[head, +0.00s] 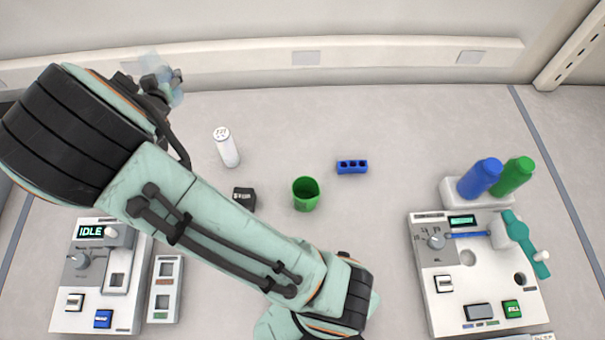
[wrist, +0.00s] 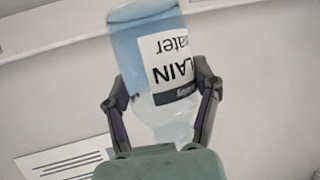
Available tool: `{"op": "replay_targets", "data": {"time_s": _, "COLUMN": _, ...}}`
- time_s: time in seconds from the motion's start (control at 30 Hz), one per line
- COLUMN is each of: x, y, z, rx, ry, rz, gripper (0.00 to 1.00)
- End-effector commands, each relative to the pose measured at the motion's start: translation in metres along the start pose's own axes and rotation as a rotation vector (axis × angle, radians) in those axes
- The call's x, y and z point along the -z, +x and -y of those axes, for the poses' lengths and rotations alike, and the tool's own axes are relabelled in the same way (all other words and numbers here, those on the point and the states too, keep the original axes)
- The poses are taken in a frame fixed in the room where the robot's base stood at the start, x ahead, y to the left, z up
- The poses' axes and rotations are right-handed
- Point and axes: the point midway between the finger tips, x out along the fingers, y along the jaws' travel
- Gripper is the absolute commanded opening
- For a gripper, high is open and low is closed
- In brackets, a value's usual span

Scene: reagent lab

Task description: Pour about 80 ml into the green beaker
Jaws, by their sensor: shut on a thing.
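The green beaker (head: 306,195) stands upright on the bench in the middle of the head view. My gripper (head: 163,84) is at the upper left, near the back ledge and well away from the beaker. It is shut on a clear bottle (head: 177,92) of pale blue liquid, mostly hidden behind my arm. In the wrist view my gripper (wrist: 161,105) clasps the bottle (wrist: 137,58) from both sides. Its label reads "PLAIN water" upside down in this view. The bottle's ends are partly cut off or hidden, and the beaker's contents cannot be made out.
A white cylinder (head: 227,148), black block (head: 244,198) and blue rack (head: 352,167) stand around the beaker. A device reading IDLE (head: 100,275) is at left. Another device (head: 470,270) stands at right, by blue (head: 480,178) and green bottles (head: 513,176).

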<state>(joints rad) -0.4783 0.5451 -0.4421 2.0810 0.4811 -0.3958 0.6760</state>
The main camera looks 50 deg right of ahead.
Motion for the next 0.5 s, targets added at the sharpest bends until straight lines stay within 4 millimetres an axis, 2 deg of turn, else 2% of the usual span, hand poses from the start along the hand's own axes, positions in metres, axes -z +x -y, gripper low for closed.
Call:
{"op": "replay_targets", "data": {"time_s": 0.03, "x": -0.010, "y": 0.002, "z": -0.013, "rx": -0.051, "ry": 0.010, "rz": 0.002, "gripper": 0.21}}
{"op": "replay_targets", "data": {"time_s": 0.2, "x": -0.032, "y": 0.000, "z": -0.070, "rx": -0.284, "ry": 0.106, "rz": -0.002, "gripper": 0.21}}
{"op": "replay_targets", "data": {"time_s": 0.4, "x": -0.040, "y": -0.025, "z": -0.132, "rx": -0.611, "ry": 0.250, "rz": -0.008, "gripper": 0.21}}
{"op": "replay_targets", "data": {"time_s": 0.5, "x": -0.037, "y": -0.041, "z": -0.152, "rx": -0.760, "ry": 0.314, "rz": -0.008, "gripper": 0.21}}
